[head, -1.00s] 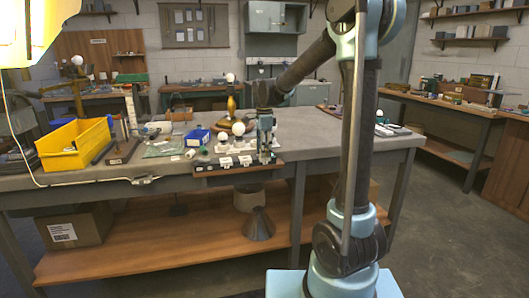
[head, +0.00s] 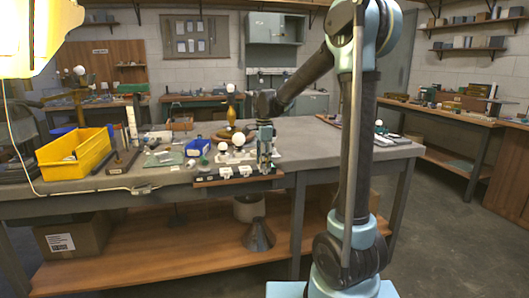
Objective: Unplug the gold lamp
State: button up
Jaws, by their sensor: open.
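The gold lamp (head: 231,112), with a turned stem and a white bulb on top, stands upright on the workbench (head: 305,130), behind and left of my gripper (head: 265,169). My gripper points down over the right end of a wooden-edged socket board (head: 215,182) at the bench's front edge. White sockets or plugs (head: 245,170) sit on the board just left of my gripper. My gripper is open; its fingertips are small and partly merge with the board. I cannot tell which plug belongs to the gold lamp, and its cord is not clear.
White globe bulbs (head: 238,140) and a blue bin (head: 197,148) stand close left of my gripper. A yellow bin (head: 75,155) is farther left. A pale cable (head: 90,190) runs along the front edge. The bench right of my gripper is mostly clear.

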notch_tip(320, 180, up, 17)
jog(key=s+d+f+n+t, duration=0.1)
jog(key=s+d+f+n, duration=0.35)
jog(key=s+d, duration=0.3)
jog(key=s+d+f+n, duration=0.3)
jog(key=s+d+f, duration=0.2)
jog(key=s+d, duration=0.3)
jog(key=s+d+f+n+t, duration=0.1)
jog(key=s+d+f+n, duration=0.25)
jog(key=s+f, duration=0.5)
jog(key=s+d+f+n, duration=0.3)
jog(key=s+f+n, duration=0.1)
jog(key=s+f, duration=0.45)
jog(key=w+a+r+m+g, duration=0.1)
jog(key=w+a+r+m, duration=0.3)
jog(key=w+r, duration=0.5)
jog(key=w+a+r+m, duration=0.4)
jog(key=w+a+r, duration=0.1)
jog(key=w+r, duration=0.35)
jog(key=w+a+r+m+g, duration=0.1)
jog(key=w+a+r+m, duration=0.3)
jog(key=w+a, duration=0.3)
jog(key=w+a+r+m, duration=0.3)
jog(key=w+a+r, duration=0.1)
jog(key=w+a, duration=0.35)
jog(key=f, duration=1.6)
jog(key=shift+w+d+f, duration=0.1)
jog(key=shift+d, duration=0.15)
